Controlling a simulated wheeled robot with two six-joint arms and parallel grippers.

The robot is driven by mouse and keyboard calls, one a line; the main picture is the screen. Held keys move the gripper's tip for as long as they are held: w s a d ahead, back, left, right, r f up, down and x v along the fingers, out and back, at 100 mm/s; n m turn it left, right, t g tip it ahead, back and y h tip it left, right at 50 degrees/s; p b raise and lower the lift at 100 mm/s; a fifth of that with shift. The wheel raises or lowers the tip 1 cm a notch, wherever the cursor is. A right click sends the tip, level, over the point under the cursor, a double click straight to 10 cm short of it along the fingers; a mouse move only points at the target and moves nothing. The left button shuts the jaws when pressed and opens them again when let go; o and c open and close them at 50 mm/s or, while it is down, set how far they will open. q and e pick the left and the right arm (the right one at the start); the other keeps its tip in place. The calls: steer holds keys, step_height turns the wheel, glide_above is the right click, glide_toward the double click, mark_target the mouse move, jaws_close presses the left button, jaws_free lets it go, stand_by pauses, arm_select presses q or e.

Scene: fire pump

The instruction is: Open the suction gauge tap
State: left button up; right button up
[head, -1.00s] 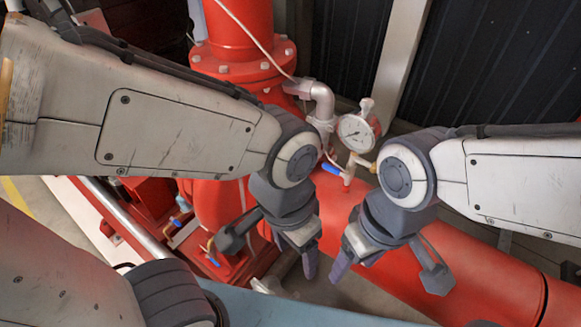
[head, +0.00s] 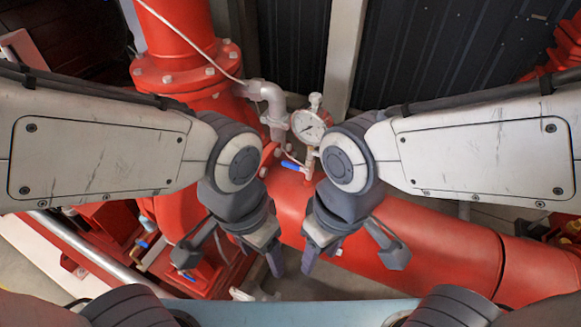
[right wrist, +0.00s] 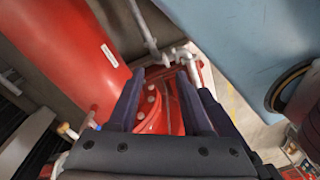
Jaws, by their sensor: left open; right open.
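The round white gauge (head: 308,125) stands above the large red pipe (head: 420,235) in the head view. Just below it, a small tap with a blue lever (head: 291,165) sits by a brass fitting; my right wrist joint lies close to its right. My left gripper (head: 276,262) and right gripper (head: 308,262) hang side by side in front of the pipe, both apart from the tap. In the right wrist view, the right gripper's fingers (right wrist: 160,85) are spread with nothing between them. The left fingers are seen edge-on, with nothing visible in them.
A red flanged riser (head: 185,45) and a grey elbow pipe (head: 268,98) stand behind the tap. A thin white cable crosses the riser. Lower left are red pump parts with other blue levers (head: 185,275). A dark ribbed wall (head: 430,50) closes off the back.

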steer(key=shift+w+d+r, duration=0.15)
steer(key=shift+w+d, duration=0.05)
steer(key=shift+w, duration=0.15)
steer(key=c, duration=0.5)
steer(key=w+a+r+m, duration=0.1)
steer(key=w, duration=0.3)
steer(key=w+a+r+m, duration=0.1)
steer(key=w+a+m, duration=0.1)
steer(key=w, duration=0.2)
steer(key=w+a+r+m+t+h, duration=0.1)
steer(key=w+m, duration=0.1)
steer(key=w, duration=0.2)
steer(key=shift+a+p, duration=0.15)
steer(key=shift+p, duration=0.15)
jaws_close()
steer(key=w+a+m+t+h, duration=0.1)
steer(key=w+m, duration=0.6)
steer(key=w, duration=1)
steer(key=shift+a+t, duration=0.5)
steer(key=shift+a, duration=0.45)
steer(key=shift+w, duration=0.1)
